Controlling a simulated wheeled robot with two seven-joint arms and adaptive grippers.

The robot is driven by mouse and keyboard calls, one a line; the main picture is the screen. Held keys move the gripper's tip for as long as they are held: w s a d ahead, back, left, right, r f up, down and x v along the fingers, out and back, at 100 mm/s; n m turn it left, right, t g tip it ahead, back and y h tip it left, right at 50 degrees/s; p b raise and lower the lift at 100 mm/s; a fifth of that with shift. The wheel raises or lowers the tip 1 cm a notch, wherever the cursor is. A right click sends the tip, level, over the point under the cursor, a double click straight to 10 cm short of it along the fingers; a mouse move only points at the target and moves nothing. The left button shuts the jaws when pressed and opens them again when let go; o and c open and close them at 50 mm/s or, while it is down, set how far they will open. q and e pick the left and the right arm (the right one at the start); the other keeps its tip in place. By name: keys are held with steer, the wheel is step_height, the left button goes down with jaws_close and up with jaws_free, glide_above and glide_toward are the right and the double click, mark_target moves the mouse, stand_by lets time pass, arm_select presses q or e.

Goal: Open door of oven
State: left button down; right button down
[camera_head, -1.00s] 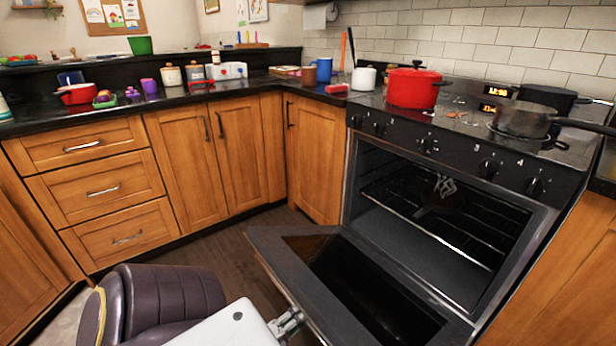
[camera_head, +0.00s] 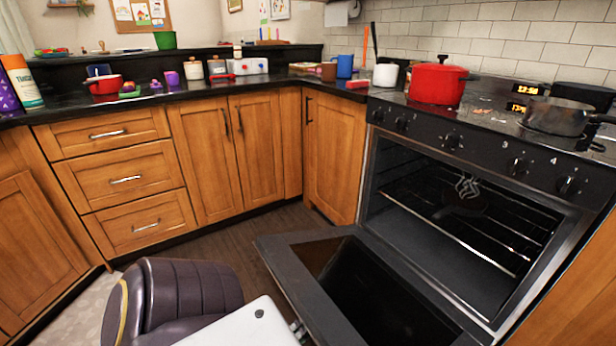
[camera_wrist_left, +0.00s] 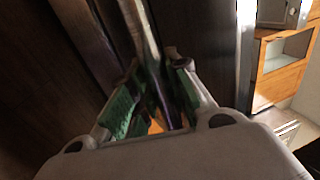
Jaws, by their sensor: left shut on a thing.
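The oven (camera_head: 455,200) is on the right of the head view, under the stovetop. Its door (camera_head: 375,300) is swung down, well open, and its dark window faces up. The racks inside are in plain view. My left gripper (camera_head: 298,332) is at the door's outer edge, mostly cut off by the bottom of the head view. In the left wrist view, my left gripper (camera_wrist_left: 155,100) has its green-lined fingers shut around the long metal door handle (camera_wrist_left: 142,30). The handle is barely visible in the head view. My right gripper is in neither view.
A red pot (camera_head: 437,83) and a grey saucepan (camera_head: 555,116) stand on the stovetop. Wooden cabinets (camera_head: 235,150) line the left and the corner. Brown floor (camera_head: 240,242) lies clear between the cabinets and the open door.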

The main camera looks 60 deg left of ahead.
arm_select(q)
steer(key=c, duration=1.3)
jaws_free()
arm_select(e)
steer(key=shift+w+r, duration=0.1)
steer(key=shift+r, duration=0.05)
arm_select(q)
steer(key=v, duration=1.2)
steer(key=shift+s, duration=0.1)
steer(key=shift+r, duration=0.1)
steer(key=shift+r+p, duration=4.3)
steer(key=shift+p, duration=0.25)
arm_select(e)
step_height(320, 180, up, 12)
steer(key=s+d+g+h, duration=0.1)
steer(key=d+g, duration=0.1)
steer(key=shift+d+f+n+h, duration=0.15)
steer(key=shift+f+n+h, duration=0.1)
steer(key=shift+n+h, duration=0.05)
arm_select(q)
steer(key=shift+r, duration=0.1)
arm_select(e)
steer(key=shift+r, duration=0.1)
